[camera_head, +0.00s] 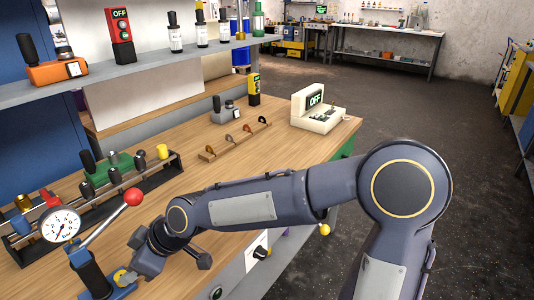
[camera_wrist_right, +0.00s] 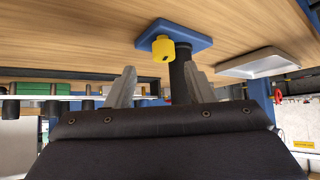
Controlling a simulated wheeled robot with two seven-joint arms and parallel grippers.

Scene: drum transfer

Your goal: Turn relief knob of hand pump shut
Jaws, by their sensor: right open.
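The hand pump (camera_head: 92,272) stands at the lower left of the head view, a blue body with a round white gauge (camera_head: 60,224) and a lever ending in a red ball (camera_head: 133,197). Its yellow relief knob (camera_head: 122,277) is low on the pump, partly hidden by my right gripper (camera_head: 138,262). In the right wrist view, the yellow knob (camera_wrist_right: 163,48) shows near the blue base plate, beside a black post. My right gripper (camera_wrist_right: 158,78) is open, its two grey fingers apart, with the knob between or just beyond the tips. Contact cannot be told. My left gripper is out of view.
Behind the pump is a rack (camera_head: 95,205) with black handles and a green part. A wooden hook strip (camera_head: 235,140) and a cream device (camera_head: 317,112) reading OFF stand farther along the bench. A white tray (camera_wrist_right: 258,64) shows in the wrist view. Bench between is clear.

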